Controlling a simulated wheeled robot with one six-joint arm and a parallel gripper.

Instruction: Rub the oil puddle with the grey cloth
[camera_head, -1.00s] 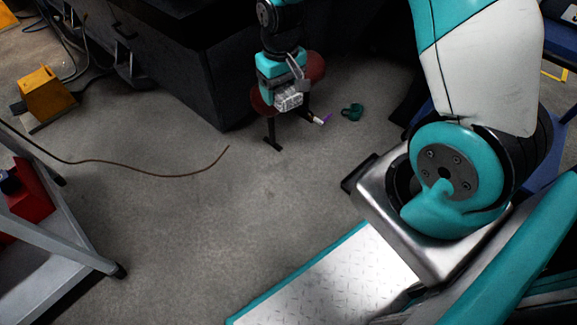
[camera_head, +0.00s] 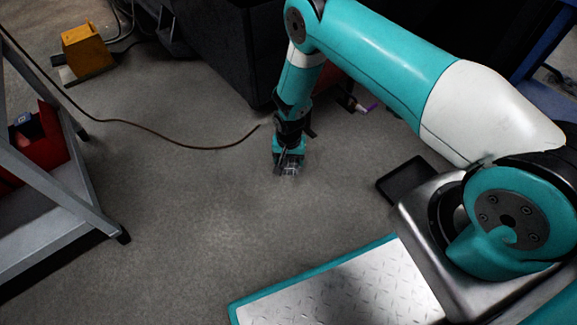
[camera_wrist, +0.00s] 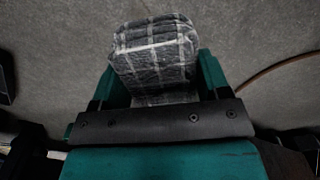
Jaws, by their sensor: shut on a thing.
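The grey cloth (camera_wrist: 155,55) is a folded, checked bundle with pale lines, held between the green fingers of my gripper (camera_wrist: 155,85) in the wrist view. In the head view my gripper (camera_head: 288,164) points down over the bare concrete floor, with the cloth (camera_head: 290,171) showing small at its tip. I cannot tell whether the cloth touches the floor. No oil puddle stands out clearly in either view.
A brown cable (camera_head: 150,130) runs along the floor and ends just left of my gripper. A grey cart (camera_head: 75,185) with a red bin (camera_head: 38,145) stands at left, a yellow block (camera_head: 86,50) behind. A dark machine (camera_head: 215,45) stands behind my gripper. Mid-floor is clear.

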